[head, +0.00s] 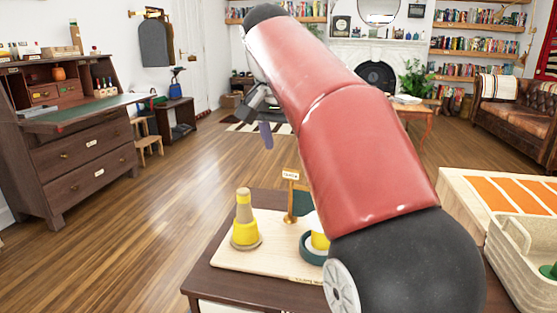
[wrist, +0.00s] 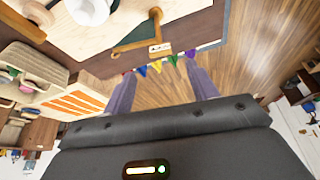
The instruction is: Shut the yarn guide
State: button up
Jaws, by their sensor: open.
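The yarn guide looks like a green panel on a brass post (head: 290,205) with a small label on top, on a pale wooden board (head: 262,262). My arm hides part of it in the head view. In the wrist view the green panel with its wooden edge (wrist: 138,36) stands at an angle near the table edge. I cannot tell how far open it is. My gripper (wrist: 159,68) is open and empty, its two purple-grey fingers apart, short of the guide and not touching it. In the head view one finger (head: 266,135) shows beyond the table, partly behind my arm.
A yellow yarn cone (head: 244,226) stands left on the board. A dark green ring with something yellow (head: 312,247) is partly hidden by my arm. Small coloured flags (wrist: 155,67) hang at the table edge. A cream tray (head: 515,245) is at right. Wooden floor lies open beyond.

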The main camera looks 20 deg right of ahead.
aim_at(291, 170)
jog(key=b+x, duration=0.2)
jog(key=x, duration=0.5)
jog(key=shift+w+d+f, duration=0.2)
jog(key=shift+f, duration=0.05)
grip_shut()
